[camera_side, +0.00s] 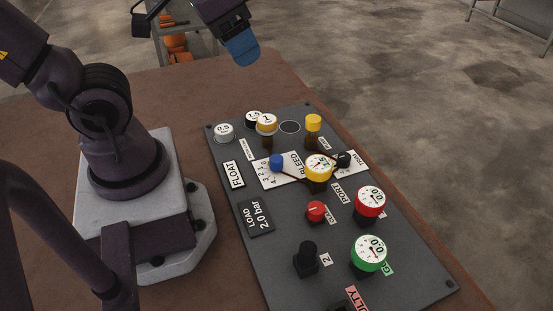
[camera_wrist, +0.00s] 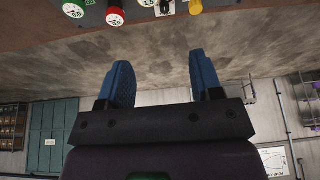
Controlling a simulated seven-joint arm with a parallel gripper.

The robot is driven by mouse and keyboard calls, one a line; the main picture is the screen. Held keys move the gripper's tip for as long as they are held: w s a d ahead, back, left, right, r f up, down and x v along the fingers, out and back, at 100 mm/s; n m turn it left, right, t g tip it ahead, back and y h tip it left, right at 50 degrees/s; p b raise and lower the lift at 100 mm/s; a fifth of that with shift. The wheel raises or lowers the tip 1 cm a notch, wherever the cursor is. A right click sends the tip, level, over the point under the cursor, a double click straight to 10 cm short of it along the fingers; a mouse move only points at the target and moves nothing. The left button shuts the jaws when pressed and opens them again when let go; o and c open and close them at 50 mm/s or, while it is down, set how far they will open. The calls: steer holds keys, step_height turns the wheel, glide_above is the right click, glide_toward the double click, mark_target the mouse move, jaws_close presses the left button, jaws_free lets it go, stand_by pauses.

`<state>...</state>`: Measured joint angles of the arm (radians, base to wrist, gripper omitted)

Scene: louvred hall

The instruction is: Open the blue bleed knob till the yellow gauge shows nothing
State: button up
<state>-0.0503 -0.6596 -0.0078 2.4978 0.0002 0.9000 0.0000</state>
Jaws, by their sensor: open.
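The blue bleed knob (camera_side: 277,161) stands on the grey panel beside a white BLEED scale plate, left of the yellow gauge (camera_side: 319,167). The yellow gauge has a white round dial; its needle is too small to read. My gripper (camera_side: 243,50) hangs high beyond the far end of the panel, well apart from the knob and gauge. In the wrist view its two blue fingers (camera_wrist: 162,82) are spread with nothing between them. The yellow gauge shows there partly at the top edge (camera_wrist: 148,3); I cannot make out the blue knob in that view.
The panel (camera_side: 285,235) lies on a brown table (camera_side: 140,105).

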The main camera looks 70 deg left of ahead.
steer(key=w+a+f+g, duration=0.3)
steer(key=a+f+g, duration=0.1)
steer(key=f, duration=0.6)
glide_above(276, 158)
steer(key=shift+g, duration=0.3)
step_height(276, 158, down, 12)
steer(key=shift+r, duration=0.15)
steer(key=shift+f, duration=4.9)
steer(key=shift+c, duration=0.2)
jaws_close()
